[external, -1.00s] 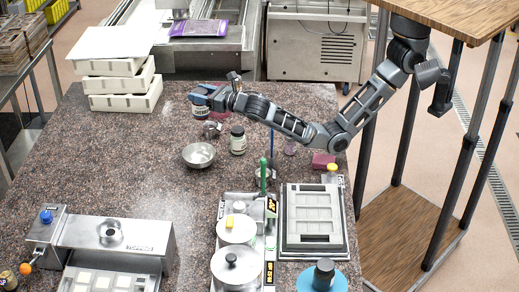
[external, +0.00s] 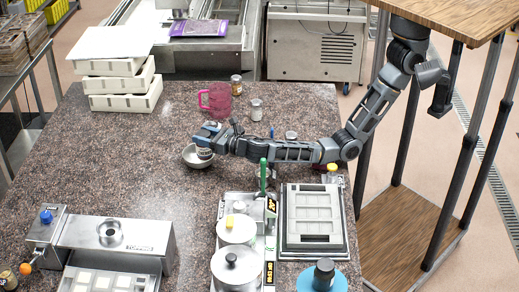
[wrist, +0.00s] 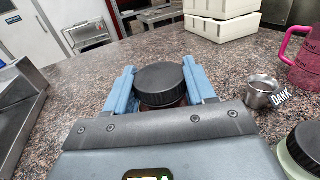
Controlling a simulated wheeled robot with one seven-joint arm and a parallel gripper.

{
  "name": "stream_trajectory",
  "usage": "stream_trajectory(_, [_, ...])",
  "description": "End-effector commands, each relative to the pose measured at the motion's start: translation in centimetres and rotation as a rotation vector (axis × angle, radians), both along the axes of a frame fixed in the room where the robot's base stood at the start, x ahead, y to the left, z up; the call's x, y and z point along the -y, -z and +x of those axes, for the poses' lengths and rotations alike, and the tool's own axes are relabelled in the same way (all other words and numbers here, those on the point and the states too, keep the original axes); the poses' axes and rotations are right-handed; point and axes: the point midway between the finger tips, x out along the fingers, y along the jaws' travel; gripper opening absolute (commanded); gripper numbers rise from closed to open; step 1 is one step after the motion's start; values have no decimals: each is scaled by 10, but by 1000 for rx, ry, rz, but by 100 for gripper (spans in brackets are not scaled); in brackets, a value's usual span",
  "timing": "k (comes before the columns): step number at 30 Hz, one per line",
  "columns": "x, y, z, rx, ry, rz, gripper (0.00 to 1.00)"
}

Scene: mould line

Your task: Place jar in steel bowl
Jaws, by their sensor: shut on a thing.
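The steel bowl (external: 187,160) stands on the speckled counter, partly hidden by my gripper and the jar in the external view. My gripper (external: 207,137) is shut on a jar (external: 204,154), which is over the right part of the bowl. I cannot tell whether the jar touches the bowl's bottom. In the wrist view the jar's black lid (wrist: 160,84) sits between the two blue fingers of my gripper (wrist: 158,88). The bowl does not show clearly there.
A pink pitcher (external: 216,98), a brown jar (external: 236,84) and a pale jar (external: 256,108) stand behind. A small metal cup (wrist: 262,90) and another black-lidded jar (wrist: 306,150) are right of my gripper. White trays (external: 122,95) are stacked back left. The counter left of the bowl is clear.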

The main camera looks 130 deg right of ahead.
Motion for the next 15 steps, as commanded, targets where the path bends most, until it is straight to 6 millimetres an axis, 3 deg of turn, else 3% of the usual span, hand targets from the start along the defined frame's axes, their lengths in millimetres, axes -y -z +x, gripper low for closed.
stream_trajectory(12, [0, 6, 0, 1, 0, -1, 8])
stream_trajectory(13, [0, 7, 0, 1, 0, 0, 56])
stream_trajectory(15, [0, 7, 0, 1, 0, 0, 62])
